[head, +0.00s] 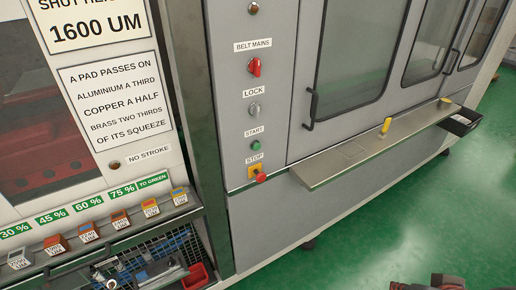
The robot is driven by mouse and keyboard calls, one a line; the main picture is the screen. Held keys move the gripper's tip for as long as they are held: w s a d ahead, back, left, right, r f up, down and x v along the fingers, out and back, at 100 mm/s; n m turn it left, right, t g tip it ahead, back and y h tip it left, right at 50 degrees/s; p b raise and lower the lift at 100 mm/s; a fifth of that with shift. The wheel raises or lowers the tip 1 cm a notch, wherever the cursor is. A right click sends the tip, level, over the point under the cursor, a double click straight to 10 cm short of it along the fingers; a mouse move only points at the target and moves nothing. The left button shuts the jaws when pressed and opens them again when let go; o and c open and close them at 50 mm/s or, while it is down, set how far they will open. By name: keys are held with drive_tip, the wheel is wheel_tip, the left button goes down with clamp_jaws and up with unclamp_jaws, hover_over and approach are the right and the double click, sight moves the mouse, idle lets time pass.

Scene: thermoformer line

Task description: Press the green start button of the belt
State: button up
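The green start button (255,146) is a small round button on the grey machine's control strip, under a START label (254,132). Nothing covers it. Below it, a red mushroom stop button (261,177) sits on a yellow plate under a STOP label (255,158). Above it are a lock switch (254,109) and a red belt mains knob (254,68) with its handle roughly upright. A dark and reddish part cut off at the bottom edge, right of centre, may be mine. I cannot make out my gripper in this view.
A metal ledge (335,172) juts out right of the buttons, with a yellow-handled tool (386,126) and a black tray (462,121). A door handle (311,108) sticks out above it. Colored blocks (87,232) line a shelf at left. Green floor (400,220) lies open.

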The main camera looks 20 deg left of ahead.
clamp_jaws()
idle(1.3)
